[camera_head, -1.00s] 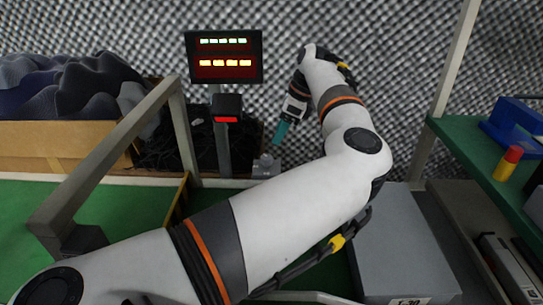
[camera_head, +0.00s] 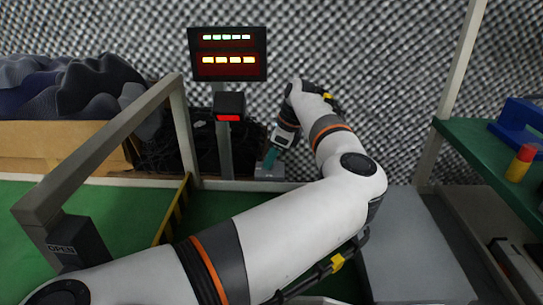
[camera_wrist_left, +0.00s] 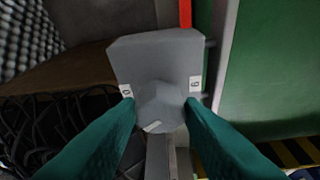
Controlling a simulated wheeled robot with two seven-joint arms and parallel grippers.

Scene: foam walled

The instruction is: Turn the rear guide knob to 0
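The guide knob (camera_wrist_left: 162,108) is a grey faceted knob on a grey block (camera_wrist_left: 158,56) in the left wrist view. A white mark on it points toward the picture's lower left. A label reading 0 (camera_wrist_left: 126,91) is left of the knob, and another label, apparently 6 or 9 (camera_wrist_left: 195,83), is right of it. My left gripper (camera_wrist_left: 160,104) has its teal fingers on either side of the knob, with slight gaps apparent. In the head view my left gripper (camera_head: 270,157) reaches down to the grey block (camera_head: 268,173), which mostly hides the knob. My right gripper is not in view.
A display (camera_head: 228,54) with lit bars stands on a post left of my gripper. A grey rail frame (camera_head: 110,140) is at the left. A green shelf (camera_head: 480,150) with a red-yellow cylinder (camera_head: 520,163) is at the right. Black cables (camera_wrist_left: 45,125) lie beside the block.

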